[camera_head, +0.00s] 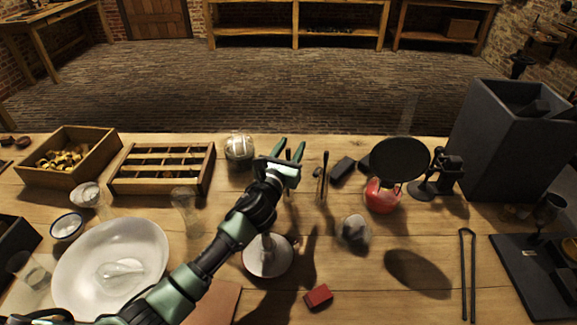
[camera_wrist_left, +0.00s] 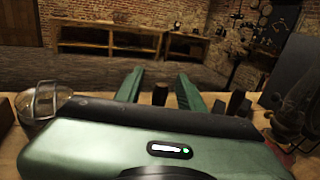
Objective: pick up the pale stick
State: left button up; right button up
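My left gripper (camera_head: 290,150) reaches over the middle of the table, fingers pointing away. In the left wrist view its two green fingers (camera_wrist_left: 159,88) are spread apart. A thin upright stick (camera_wrist_left: 160,93) shows in the gap between them, looking brownish in this light, with space on both sides; I cannot tell its depth. A second dark stick (camera_head: 323,170) stands just right of the gripper, and also shows right of the fingers in the wrist view (camera_wrist_left: 237,102). Neither looks clearly pale. Their lower ends are hard to make out. My right gripper is not in view.
A glass jar (camera_head: 239,149) stands left of the gripper. A dark block (camera_head: 342,167), a red-based lamp-like thing (camera_head: 381,196) and a tall grey box (camera_head: 500,140) are to the right. A compartment tray (camera_head: 207,186) and white bowl (camera_head: 70,275) lie left.

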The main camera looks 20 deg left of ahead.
pick_arm(q)
jog(key=shift+w, duration=0.35)
jog(key=shift+c, duration=0.3)
grip_shut()
